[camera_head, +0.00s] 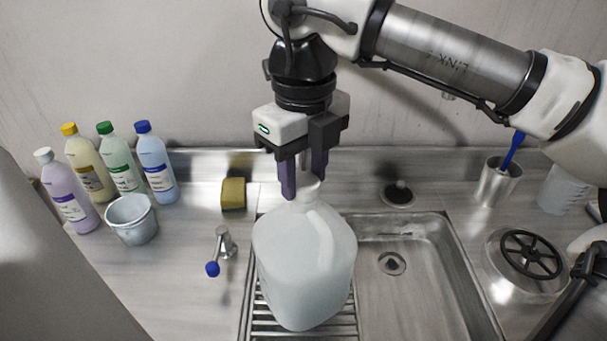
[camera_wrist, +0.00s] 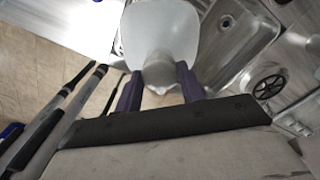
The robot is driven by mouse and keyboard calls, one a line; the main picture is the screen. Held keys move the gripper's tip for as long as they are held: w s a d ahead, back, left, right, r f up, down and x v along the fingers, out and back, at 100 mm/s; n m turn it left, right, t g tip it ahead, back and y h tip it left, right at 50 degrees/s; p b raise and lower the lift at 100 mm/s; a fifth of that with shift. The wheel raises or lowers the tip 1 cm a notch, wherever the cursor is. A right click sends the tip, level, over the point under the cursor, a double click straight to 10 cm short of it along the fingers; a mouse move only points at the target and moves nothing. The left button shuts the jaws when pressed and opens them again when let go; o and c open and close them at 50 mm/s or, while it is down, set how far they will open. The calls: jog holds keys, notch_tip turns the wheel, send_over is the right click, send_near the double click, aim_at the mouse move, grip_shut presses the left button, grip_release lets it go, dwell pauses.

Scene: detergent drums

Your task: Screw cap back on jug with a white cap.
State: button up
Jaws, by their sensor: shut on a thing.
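The large translucent white jug (camera_head: 305,255) stands upright on a metal rack at the sink's left side. My gripper (camera_head: 304,187) is right above it, pointing down, with its purple fingers on either side of the jug's mouth. The fingers are shut on the white cap (camera_head: 309,184), which sits at the top of the neck and is partly hidden by them. The wrist view shows the jug (camera_wrist: 160,30) and the pale cap (camera_wrist: 160,89) between the fingers. I cannot tell whether the cap's threads are engaged.
Several bottles (camera_head: 125,170) with coloured caps and a grey bucket (camera_head: 132,220) stand at the left. A yellow sponge (camera_head: 233,194) and a blue-tipped tap (camera_head: 222,245) are nearer the jug. The sink basin (camera_head: 425,290) to the right is empty. A metal cup (camera_head: 497,185) stands further right.

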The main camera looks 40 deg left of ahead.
jog(key=shift+m, duration=0.7)
jog(key=m+b, duration=0.1)
jog(key=m, duration=0.2)
jog(key=shift+f, duration=0.15)
jog(key=shift+m, duration=1.3)
jog(key=m+p, duration=0.1)
jog(key=m, duration=0.4)
jog(key=shift+m, duration=0.4)
